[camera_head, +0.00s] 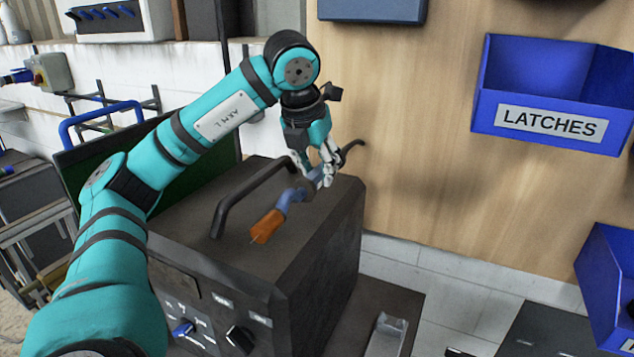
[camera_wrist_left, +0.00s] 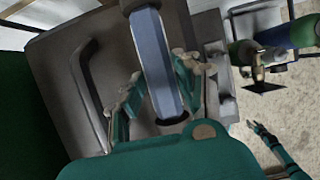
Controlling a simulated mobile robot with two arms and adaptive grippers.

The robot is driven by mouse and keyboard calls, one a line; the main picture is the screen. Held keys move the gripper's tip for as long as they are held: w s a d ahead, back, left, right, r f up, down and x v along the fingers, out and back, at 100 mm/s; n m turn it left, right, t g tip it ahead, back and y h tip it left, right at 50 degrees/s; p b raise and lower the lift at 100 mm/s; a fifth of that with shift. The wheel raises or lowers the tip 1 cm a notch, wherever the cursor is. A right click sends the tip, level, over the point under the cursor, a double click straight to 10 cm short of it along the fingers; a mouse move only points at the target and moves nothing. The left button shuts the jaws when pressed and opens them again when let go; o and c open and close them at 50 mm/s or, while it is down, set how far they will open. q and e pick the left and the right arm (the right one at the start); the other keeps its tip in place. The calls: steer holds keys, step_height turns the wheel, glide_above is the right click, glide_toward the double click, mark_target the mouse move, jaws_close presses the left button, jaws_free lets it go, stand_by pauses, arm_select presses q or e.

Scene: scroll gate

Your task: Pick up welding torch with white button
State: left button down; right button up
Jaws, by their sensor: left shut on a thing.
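The welding torch has an orange front end (camera_head: 266,226) and a blue body that also shows in the left wrist view (camera_wrist_left: 152,55). It is above the top of a dark box-shaped machine (camera_head: 325,225); I cannot tell whether it still touches it. My left gripper (camera_head: 325,172) comes down from above and is shut around the torch behind its blue part. In the left wrist view the two fingers of this gripper (camera_wrist_left: 160,85) lie on either side of the blue body. No white button is visible. A small teal claw shape (camera_wrist_left: 270,140) may be my right gripper.
A black handle (camera_head: 235,195) rises from the machine top left of the torch. A blue bin labelled LATCHES (camera_head: 550,122) hangs on the wooden panel (camera_head: 430,180) at right, with another blue bin (camera_head: 610,285) lower down. There is open air between machine and bins.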

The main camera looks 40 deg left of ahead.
arm_select(q)
steer(key=s+d+r, duration=0.1)
steer(key=s+d, duration=0.3)
steer(key=d, duration=0.2)
steer(key=s+d+r+b, duration=0.1)
steer(key=s+d, duration=0.3)
steer(key=d, duration=0.3)
steer(key=shift+s+d+r, duration=0.15)
steer(key=shift+s+d, duration=0.1)
steer(key=shift+s, duration=0.1)
